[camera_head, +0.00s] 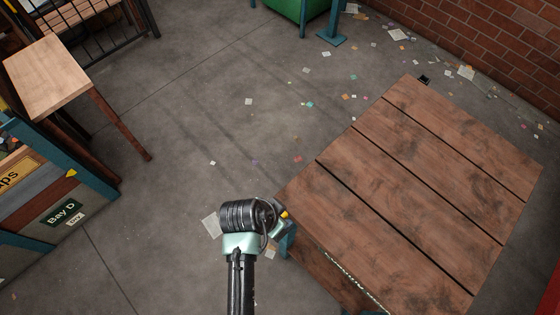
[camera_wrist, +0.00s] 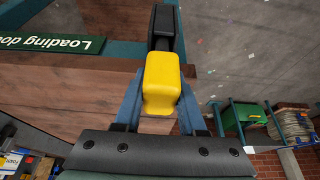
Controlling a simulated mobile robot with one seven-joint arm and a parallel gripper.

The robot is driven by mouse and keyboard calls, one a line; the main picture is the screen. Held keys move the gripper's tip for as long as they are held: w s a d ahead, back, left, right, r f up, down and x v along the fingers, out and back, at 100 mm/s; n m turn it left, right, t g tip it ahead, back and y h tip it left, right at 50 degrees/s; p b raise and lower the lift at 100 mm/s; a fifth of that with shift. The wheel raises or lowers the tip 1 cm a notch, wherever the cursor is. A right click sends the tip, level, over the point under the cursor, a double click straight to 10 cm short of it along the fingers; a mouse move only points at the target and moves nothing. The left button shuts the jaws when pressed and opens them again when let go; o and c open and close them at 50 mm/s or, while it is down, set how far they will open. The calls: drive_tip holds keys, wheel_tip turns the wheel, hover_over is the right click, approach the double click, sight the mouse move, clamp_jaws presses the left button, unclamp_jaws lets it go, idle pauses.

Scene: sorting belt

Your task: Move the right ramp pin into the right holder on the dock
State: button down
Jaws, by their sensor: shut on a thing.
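My gripper (camera_wrist: 160,98) is shut on a yellow block-shaped piece, which I take to be the ramp pin (camera_wrist: 161,82). Its blue fingers sit on either side of the piece. A dark upright part (camera_wrist: 165,28) shows just beyond the yellow piece; I cannot tell whether it belongs to the pin or to a holder. In the head view a bit of yellow (camera_head: 285,214) shows at my gripper, beside the near left corner of the wooden dock top (camera_head: 410,190). A small black fitting (camera_head: 423,79) sits at the dock's far corner; I cannot tell if it is a holder.
A green "Loading dock" sign (camera_wrist: 50,45), cut off, is on the dock's side. A Bay D cabinet (camera_head: 65,205) and a small wooden table (camera_head: 50,75) stand at left. A brick wall (camera_head: 510,45) is at back right. The middle floor is clear except for paper scraps.

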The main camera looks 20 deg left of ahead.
drive_tip(key=shift+f+b, duration=0.6)
drive_tip(key=shift+f, duration=0.3)
drive_tip(key=shift+c, duration=2)
unclamp_jaws()
drive_tip(key=b+v, duration=0.1)
drive_tip(key=v, duration=1.2)
